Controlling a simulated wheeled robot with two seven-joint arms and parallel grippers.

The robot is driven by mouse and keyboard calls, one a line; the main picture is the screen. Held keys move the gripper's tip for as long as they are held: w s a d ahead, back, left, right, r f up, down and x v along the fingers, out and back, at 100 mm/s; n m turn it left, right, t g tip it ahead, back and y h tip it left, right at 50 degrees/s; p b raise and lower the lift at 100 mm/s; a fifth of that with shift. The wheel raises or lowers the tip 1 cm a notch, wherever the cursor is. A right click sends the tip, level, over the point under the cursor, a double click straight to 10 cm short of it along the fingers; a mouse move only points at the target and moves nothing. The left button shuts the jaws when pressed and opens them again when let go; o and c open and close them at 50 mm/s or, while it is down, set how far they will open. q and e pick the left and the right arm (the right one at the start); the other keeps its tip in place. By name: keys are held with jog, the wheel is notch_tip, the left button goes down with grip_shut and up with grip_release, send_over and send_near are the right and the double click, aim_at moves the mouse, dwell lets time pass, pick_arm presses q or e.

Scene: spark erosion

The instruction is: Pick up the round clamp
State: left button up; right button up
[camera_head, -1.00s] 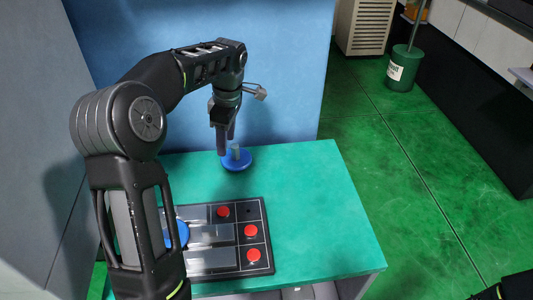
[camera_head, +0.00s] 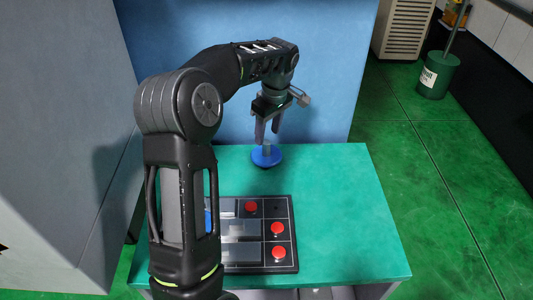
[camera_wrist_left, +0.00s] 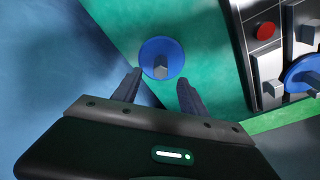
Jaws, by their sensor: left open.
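The round clamp (camera_head: 266,157) is a blue disc with a grey upright post, standing on the green table near its back edge. In the left wrist view the clamp (camera_wrist_left: 162,58) lies just beyond the fingertips, its post roughly in line with the space between them. My left gripper (camera_head: 268,140) is open and empty, pointing down above the clamp, with its fingers near the top of the post. Whether a finger touches the post cannot be told. The left gripper (camera_wrist_left: 157,82) also shows open in the wrist view. My right gripper does not show.
A black panel (camera_head: 287,264) with red buttons lies on the green table (camera_head: 350,225). A second blue disc with a grey post (camera_wrist_left: 304,75) sits on it, mostly hidden by my arm in the head view. A blue wall (camera_head: 335,90) stands behind. The table's right side is clear.

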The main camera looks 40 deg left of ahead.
aim_at(267, 142)
pick_arm(q)
jog(key=shift+f, duration=0.25)
jog(key=shift+a+f+p, duration=0.15)
jog(key=shift+f+p, duration=0.25)
jog(key=shift+f, duration=0.9)
jog(key=shift+a+f+p, duration=0.15)
jog(key=shift+f+p, duration=0.25)
jog(key=shift+f, duration=0.9)
grip_shut()
jog(key=shift+r, duration=0.1)
